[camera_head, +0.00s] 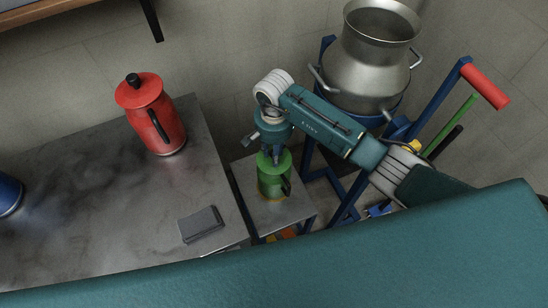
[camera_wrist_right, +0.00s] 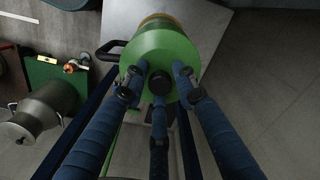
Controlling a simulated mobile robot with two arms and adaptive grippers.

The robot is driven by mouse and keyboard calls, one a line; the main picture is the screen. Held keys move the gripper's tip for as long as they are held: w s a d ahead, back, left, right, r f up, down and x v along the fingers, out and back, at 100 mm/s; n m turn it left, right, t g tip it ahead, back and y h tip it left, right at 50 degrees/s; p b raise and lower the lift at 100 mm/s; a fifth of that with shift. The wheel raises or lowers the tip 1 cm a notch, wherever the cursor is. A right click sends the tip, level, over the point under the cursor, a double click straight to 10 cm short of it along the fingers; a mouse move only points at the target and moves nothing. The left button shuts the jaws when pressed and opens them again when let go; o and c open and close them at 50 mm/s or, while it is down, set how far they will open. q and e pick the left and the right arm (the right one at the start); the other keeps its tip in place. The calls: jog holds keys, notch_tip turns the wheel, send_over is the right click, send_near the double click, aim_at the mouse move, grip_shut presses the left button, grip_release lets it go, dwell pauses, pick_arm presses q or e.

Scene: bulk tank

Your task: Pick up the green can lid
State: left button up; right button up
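The green can (camera_head: 272,184) stands upright on a small grey table, with a black handle at its side. Its green lid (camera_head: 281,163) is on top; in the right wrist view the lid (camera_wrist_right: 172,50) is a round green disc with a dark knob (camera_wrist_right: 159,82) in its middle. My right gripper (camera_head: 272,158) points down from above onto the lid. In the right wrist view its three blue fingers (camera_wrist_right: 158,85) are spread around the knob, with visible gaps between fingertips and knob. Contact with the lid is unclear. My left gripper is not in view.
A red jug (camera_head: 152,115) and a grey box (camera_head: 201,225) stand on the larger grey table (camera_head: 95,215) at left. A metal milk can (camera_head: 368,62) on a blue trolley stands behind my right arm. A blue object (camera_head: 8,193) is at the left edge.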

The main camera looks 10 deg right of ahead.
grip_shut()
jog(key=shift+r, duration=0.1)
